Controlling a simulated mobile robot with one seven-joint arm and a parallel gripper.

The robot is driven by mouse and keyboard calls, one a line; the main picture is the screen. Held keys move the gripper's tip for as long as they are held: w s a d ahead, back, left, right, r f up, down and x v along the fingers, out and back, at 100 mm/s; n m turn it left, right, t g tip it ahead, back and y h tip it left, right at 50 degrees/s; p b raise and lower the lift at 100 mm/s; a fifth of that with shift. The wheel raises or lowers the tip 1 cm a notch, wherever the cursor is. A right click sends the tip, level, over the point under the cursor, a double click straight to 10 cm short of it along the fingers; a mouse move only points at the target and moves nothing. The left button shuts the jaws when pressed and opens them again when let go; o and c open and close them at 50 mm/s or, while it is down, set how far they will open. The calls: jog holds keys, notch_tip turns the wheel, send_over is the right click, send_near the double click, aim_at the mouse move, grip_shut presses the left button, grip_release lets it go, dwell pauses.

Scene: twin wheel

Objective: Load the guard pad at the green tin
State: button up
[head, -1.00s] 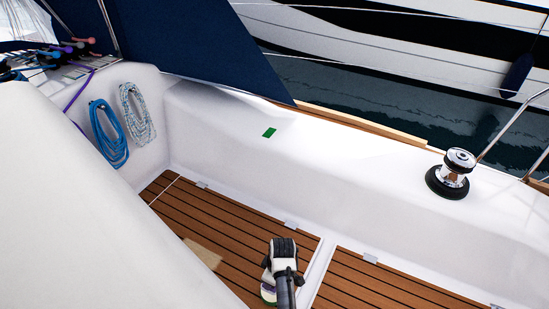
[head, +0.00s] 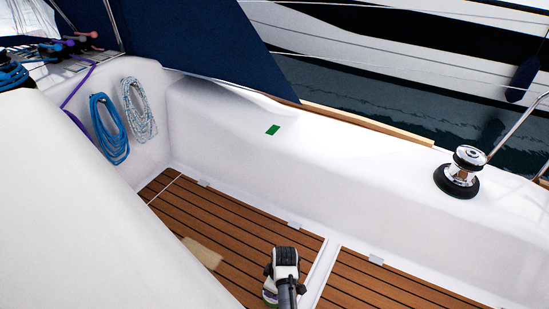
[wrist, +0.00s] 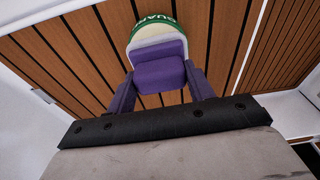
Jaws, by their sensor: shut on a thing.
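The guard pad (wrist: 152,34) is a rounded piece with a cream body and a green band lettered "GUARD", at the top of the wrist view. A purple block is on its near side. My gripper (wrist: 160,78) is shut on this purple block, one purple finger on each side. In the head view my gripper (head: 284,270) is low in the middle, above the teak floor, and the pad (head: 269,297) shows only partly below it. A small flat green rectangle (head: 272,130) lies on the white seat ledge. I see no standing green tin.
A chrome winch (head: 460,170) stands on the ledge at right. Blue (head: 108,130) and white (head: 139,110) rope coils hang on the left wall. A pale patch (head: 203,253) lies on the teak floor (head: 215,220). The ledge around the green rectangle is clear.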

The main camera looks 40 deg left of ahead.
jog(key=shift+f, duration=0.55)
dwell(2.1)
notch_tip(320, 180, up, 5)
jog(key=p, duration=0.4)
jog(key=shift+p, duration=0.4)
jog(key=shift+r, duration=1.05)
